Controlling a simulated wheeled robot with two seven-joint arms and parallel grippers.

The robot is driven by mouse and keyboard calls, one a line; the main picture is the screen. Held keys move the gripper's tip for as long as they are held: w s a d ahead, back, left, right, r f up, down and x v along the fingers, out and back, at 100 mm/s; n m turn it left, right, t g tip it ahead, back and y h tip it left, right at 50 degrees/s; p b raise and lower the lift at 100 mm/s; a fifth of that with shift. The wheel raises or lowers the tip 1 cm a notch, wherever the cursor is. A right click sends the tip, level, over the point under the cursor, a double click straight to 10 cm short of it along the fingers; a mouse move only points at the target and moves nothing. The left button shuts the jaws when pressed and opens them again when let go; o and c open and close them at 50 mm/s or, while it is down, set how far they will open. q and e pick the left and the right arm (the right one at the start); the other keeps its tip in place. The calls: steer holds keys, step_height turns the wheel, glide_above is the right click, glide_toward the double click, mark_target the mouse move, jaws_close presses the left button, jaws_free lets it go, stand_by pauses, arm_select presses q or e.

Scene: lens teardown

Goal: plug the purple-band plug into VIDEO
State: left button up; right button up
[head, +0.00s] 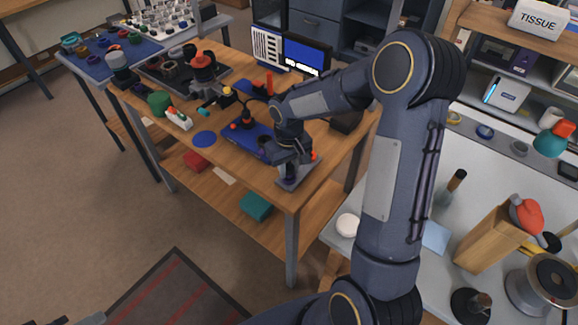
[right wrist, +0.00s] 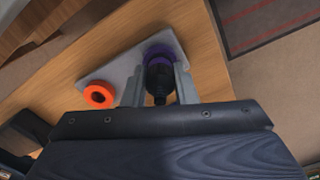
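In the right wrist view the purple-band plug (right wrist: 159,78) is a dark, stubby piece with a purple ring at its far end. It is over a grey plate (right wrist: 122,72) on the wooden table. My right gripper (right wrist: 160,92) has one finger on each side of it, seemingly against its sides. In the head view my right gripper (head: 290,160) is low over the same grey plate (head: 298,178) at the table's near corner, mostly hiding the plug. I cannot read any VIDEO label or make out its socket. My left gripper is not in view.
An orange ring (right wrist: 99,95) lies on the plate beside my fingers. A blue mat (head: 240,137) with dark gear is just left. A blue-lit screen (head: 306,55) stands at the back of the table. A green cylinder (head: 159,103) and a blue disc (head: 204,139) are farther left.

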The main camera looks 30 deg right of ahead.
mark_target(288, 166)
jaws_close()
steer(key=shift+r+p, duration=0.65)
steer(key=shift+r, duration=0.3)
stand_by(0.7)
steer(key=shift+r+p, duration=1.5)
steer(key=shift+r, duration=0.65)
steer(key=shift+f, duration=0.1)
